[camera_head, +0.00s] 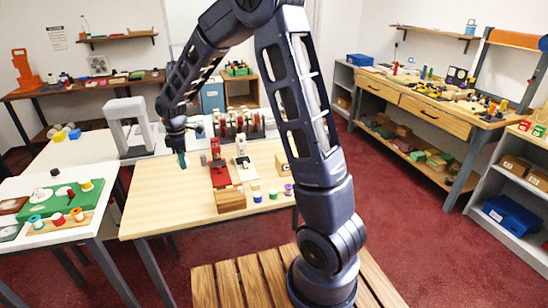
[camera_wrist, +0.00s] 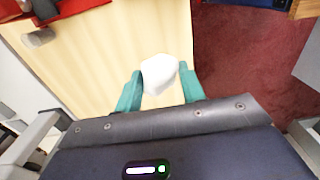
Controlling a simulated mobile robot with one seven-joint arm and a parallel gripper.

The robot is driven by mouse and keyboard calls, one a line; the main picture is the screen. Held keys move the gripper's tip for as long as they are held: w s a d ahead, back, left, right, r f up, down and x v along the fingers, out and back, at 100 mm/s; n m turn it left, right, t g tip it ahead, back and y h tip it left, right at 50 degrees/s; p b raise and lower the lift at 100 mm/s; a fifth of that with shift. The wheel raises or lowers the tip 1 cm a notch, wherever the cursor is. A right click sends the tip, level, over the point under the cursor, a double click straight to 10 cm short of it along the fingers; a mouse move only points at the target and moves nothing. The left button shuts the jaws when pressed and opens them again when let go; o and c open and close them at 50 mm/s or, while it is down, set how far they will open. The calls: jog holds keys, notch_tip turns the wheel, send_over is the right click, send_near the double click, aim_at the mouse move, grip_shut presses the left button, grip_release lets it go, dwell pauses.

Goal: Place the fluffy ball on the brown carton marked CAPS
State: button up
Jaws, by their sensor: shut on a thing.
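My gripper (camera_wrist: 160,86) has teal fingers, which stand on either side of a white fluffy ball (camera_wrist: 160,72) in the wrist view and are shut on it. In the camera_head view my gripper (camera_head: 182,160) is above the left part of the light wooden table (camera_head: 165,200); the ball cannot be made out there. Brown cartons with pale labels, one (camera_head: 513,167) beside another (camera_head: 538,180), stand on the grey shelf at the right. Their lettering is too small to read, so I cannot tell which is marked CAPS.
Red and white presses (camera_head: 219,172) stand on the wooden table, with small coloured spools (camera_head: 273,194) in front. A white table (camera_head: 88,220) with a green board is at the left. A blue bin (camera_head: 512,214) sits below the cartons. Red floor (camera_head: 410,215) lies open between table and shelf.

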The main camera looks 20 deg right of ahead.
jog(key=w+d+r+m, duration=0.2)
jog(key=w+d, duration=0.3)
jog(key=d, duration=0.7)
jog(key=w+d+r+m, duration=0.2)
jog(key=w+d+m, duration=0.15)
jog(key=d, duration=0.75)
jog(key=w+d+r+m, duration=0.15)
jog(key=w+d, duration=0.35)
jog(key=d, duration=0.7)
jog(key=d+r+m, duration=0.2)
jog(key=d, duration=1.2)
jog(key=f, duration=1.9)
jog(key=shift+s+a, duration=0.15)
jog(key=shift+s, duration=0.1)
jog(key=shift+f, duration=0.15)
jog(key=o, duration=0.9)
